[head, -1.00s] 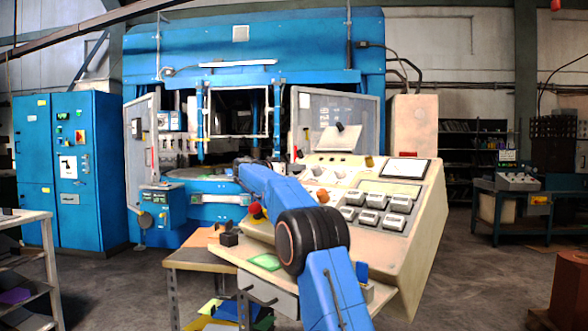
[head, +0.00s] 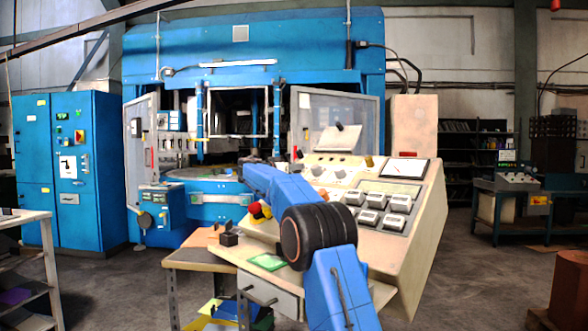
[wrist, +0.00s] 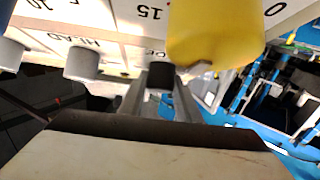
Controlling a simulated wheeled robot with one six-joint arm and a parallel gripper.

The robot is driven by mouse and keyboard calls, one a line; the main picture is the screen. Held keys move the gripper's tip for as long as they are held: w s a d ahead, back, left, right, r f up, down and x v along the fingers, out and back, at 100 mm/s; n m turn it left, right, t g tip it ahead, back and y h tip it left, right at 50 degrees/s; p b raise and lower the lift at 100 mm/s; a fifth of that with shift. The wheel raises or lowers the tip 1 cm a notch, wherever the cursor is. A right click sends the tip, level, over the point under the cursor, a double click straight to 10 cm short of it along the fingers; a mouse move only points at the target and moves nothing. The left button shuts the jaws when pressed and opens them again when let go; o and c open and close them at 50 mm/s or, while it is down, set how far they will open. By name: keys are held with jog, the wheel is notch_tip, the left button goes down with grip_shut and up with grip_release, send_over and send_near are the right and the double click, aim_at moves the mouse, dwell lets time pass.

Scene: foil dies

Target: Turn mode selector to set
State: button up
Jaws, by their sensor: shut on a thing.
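In the wrist view my gripper (wrist: 160,88) has its two grey fingers closed in on a small black knob (wrist: 160,74), one finger on each side of it. The knob stands at the edge of a cream panel (wrist: 120,28) with upside-down printed labels. It is likely the mode selector, but I cannot read its label or its setting. In the head view my blue arm reaches across the front of the sloped control console (head: 425,235), and my fingers and the held knob cannot be made out there.
A large yellow knob (wrist: 208,35) sits close above my fingers in the wrist view. Two grey knobs (wrist: 82,62) are to the left. On the console are several white push buttons (head: 370,216). A green card (head: 268,262) lies on the shelf below. The blue press stands behind.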

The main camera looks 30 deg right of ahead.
jog(key=n+t+y, duration=0.1)
jog(key=n+t, duration=0.1)
jog(key=n+t+y, duration=0.2)
jog(key=n, duration=0.1)
jog(key=shift+s+d+n, duration=0.15)
jog(key=shift+s+n, duration=0.05)
jog(key=shift+n, duration=0.1)
jog(key=shift+n+t+y, duration=1)
jog(key=shift+n+y, duration=1.1)
jog(key=shift+n, duration=0.3)
jog(key=shift+n+y, duration=0.6)
jog(key=shift+r+n+y, duration=0.1)
jog(key=shift+n+y, duration=2.3)
jog(key=shift+n, duration=0.3)
jog(key=shift+d+y, duration=0.1)
jog(key=shift+y, duration=0.2)
jog(key=shift+w+n+g+y, duration=0.1)
jog(key=shift+n+g+y, duration=0.2)
jog(key=shift+n+y, duration=0.7)
jog(key=shift+n+g+y, duration=0.3)
jog(key=shift+n+g, duration=0.1)
jog(key=shift+n, duration=0.4)
jog(key=o, duration=1.1)
jog(key=shift+c, duration=0.2)
